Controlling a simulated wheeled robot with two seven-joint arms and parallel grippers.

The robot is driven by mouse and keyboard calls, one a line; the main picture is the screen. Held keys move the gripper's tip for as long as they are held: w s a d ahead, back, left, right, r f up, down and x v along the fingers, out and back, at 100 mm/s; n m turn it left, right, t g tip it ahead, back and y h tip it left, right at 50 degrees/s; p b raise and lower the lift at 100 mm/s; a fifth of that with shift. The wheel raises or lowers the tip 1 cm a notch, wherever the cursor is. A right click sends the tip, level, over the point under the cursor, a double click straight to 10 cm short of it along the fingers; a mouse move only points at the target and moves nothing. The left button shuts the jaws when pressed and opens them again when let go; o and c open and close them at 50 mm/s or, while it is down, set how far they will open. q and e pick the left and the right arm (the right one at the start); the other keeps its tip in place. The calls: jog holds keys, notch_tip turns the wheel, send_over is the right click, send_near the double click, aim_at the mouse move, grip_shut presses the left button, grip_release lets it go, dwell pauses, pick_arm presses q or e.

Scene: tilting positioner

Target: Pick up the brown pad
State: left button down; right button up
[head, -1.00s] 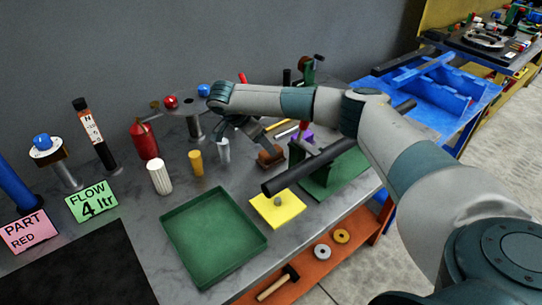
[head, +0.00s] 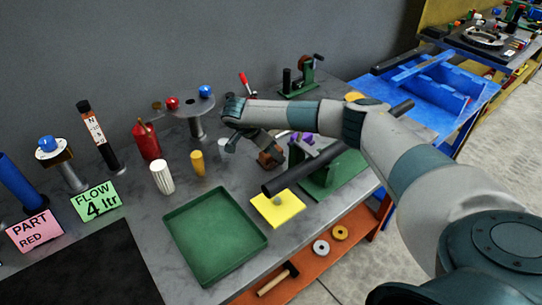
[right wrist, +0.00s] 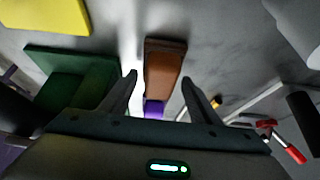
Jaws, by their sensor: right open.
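The brown pad (head: 268,158) is a small block on the grey bench, partly hidden by my right gripper in the head view. In the right wrist view the brown pad (right wrist: 164,68) lies lengthwise between the two finger lines and reaches past the fingertips. My right gripper (head: 250,144) is open and close to the pad; in its wrist view the open fingers (right wrist: 160,79) stand either side with gaps. I cannot tell its height above the pad. My left gripper is not in view.
A purple piece (right wrist: 153,108) shows beside the pad's near end. A green block (right wrist: 75,68) and a yellow plate (head: 278,209) are near. A dark bar (head: 312,168) lies over the green fixture. A green tray (head: 215,235) and upright cylinders stand to the left.

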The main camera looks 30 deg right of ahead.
jog(key=shift+c, duration=0.7)
jog(key=c, duration=0.7)
jog(key=shift+w+r+b, duration=0.1)
jog(key=shift+r+b, duration=0.3)
jog(key=shift+r, duration=0.45)
notch_tip(320, 180, up, 7)
jog(key=b, duration=0.2)
jog(key=shift+r+b, duration=0.2)
jog(key=shift+b, duration=0.15)
jog(key=shift+r, duration=0.5)
jog(key=shift+o, duration=0.6)
